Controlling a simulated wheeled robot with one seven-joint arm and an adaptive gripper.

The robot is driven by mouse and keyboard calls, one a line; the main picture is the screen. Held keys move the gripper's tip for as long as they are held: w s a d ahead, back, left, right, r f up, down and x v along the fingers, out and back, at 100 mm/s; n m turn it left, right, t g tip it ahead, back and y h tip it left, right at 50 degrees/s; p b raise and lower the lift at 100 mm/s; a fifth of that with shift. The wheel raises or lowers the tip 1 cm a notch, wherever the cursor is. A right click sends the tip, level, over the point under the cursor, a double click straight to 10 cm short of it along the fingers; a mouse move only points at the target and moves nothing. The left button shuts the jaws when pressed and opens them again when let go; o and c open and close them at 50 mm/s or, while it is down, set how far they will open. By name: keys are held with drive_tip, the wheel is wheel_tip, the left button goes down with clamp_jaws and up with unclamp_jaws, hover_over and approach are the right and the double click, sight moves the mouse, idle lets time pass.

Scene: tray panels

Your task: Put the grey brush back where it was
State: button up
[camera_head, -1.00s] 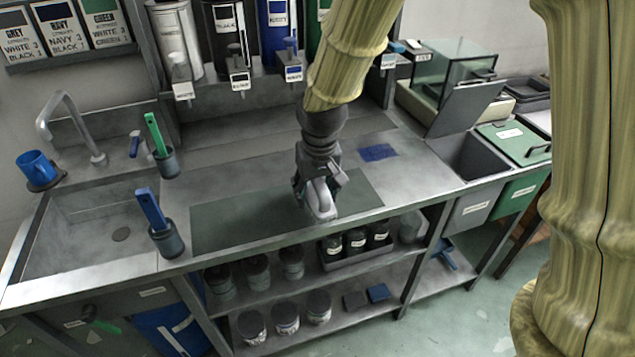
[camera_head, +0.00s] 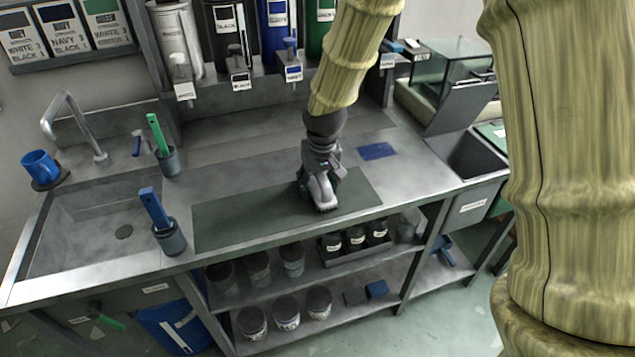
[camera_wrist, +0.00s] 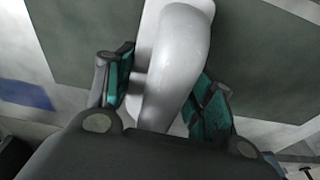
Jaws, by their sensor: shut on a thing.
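The grey brush (camera_wrist: 178,62) is between the green-padded fingers of my gripper (camera_wrist: 165,95) in the wrist view, with its pale curved body pointing away from the palm. In the head view my gripper (camera_head: 318,190) is over the dark green mat (camera_head: 240,216) on the counter, and the brush (camera_head: 325,193) hangs below it near the mat's front edge. I cannot tell whether the brush touches the mat. Part of it is hidden by the fingers.
A cup with a blue-handled brush (camera_head: 168,238) and a cup with a green-handled brush (camera_head: 167,160) stand beside the sink (camera_head: 100,225). A blue cloth (camera_head: 377,151) lies right of the mat. The mat's left part is clear.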

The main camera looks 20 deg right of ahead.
drive_tip(key=shift+s, duration=0.1)
drive_tip(key=o, duration=1.3)
drive_tip(key=shift+f, duration=0.1)
drive_tip(key=shift+o, duration=0.2)
drive_tip(key=r, duration=0.4)
drive_tip(key=s+r, duration=0.1)
drive_tip(key=r, duration=0.3)
drive_tip(key=s+r, duration=0.1)
drive_tip(key=r, duration=0.3)
drive_tip(key=shift+r+b, duration=0.1)
drive_tip(key=shift+b, duration=0.2)
